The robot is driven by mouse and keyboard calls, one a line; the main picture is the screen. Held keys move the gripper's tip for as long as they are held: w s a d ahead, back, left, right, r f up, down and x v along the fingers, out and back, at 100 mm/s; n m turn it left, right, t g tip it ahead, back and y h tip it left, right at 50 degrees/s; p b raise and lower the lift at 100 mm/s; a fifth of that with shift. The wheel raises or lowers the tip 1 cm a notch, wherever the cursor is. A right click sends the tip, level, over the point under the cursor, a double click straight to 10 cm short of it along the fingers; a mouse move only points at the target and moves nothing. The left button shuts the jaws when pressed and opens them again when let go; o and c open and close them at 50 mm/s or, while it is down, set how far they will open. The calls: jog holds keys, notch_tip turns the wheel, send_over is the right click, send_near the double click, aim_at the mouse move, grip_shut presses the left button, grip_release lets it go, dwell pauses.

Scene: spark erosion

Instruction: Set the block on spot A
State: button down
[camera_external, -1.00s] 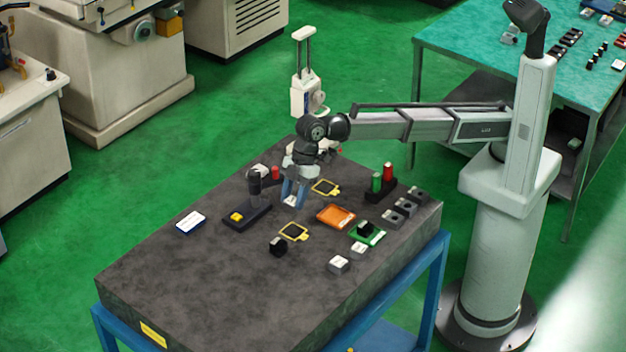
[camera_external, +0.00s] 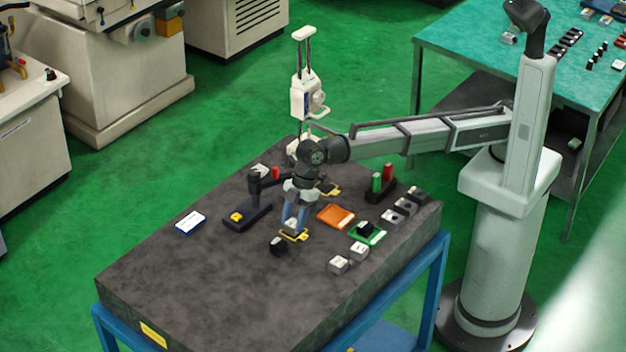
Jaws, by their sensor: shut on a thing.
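My gripper (camera_external: 294,218), with bluish fingers, points down and is shut on a small light grey block (camera_external: 291,225). The block is at or just over the nearer yellow-framed dark square (camera_external: 301,237) and hides much of it. I cannot tell whether the block touches it. A second yellow-framed dark square (camera_external: 332,191) lies farther back, partly hidden by my wrist. No letter can be read on either square, so I cannot tell which is spot A.
A black block (camera_external: 278,247) stands close to the nearer square's front left. A dark stand with a yellow part (camera_external: 238,217) is to the left. An orange tray (camera_external: 336,216), a green tray (camera_external: 376,238) and several grey blocks (camera_external: 339,265) lie right. The table's front left is clear.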

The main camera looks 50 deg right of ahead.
jog(key=c, duration=0.6)
grip_release()
jog(key=shift+f, duration=0.1)
jog(key=v, duration=1.2)
jog(key=shift+r, duration=0.25)
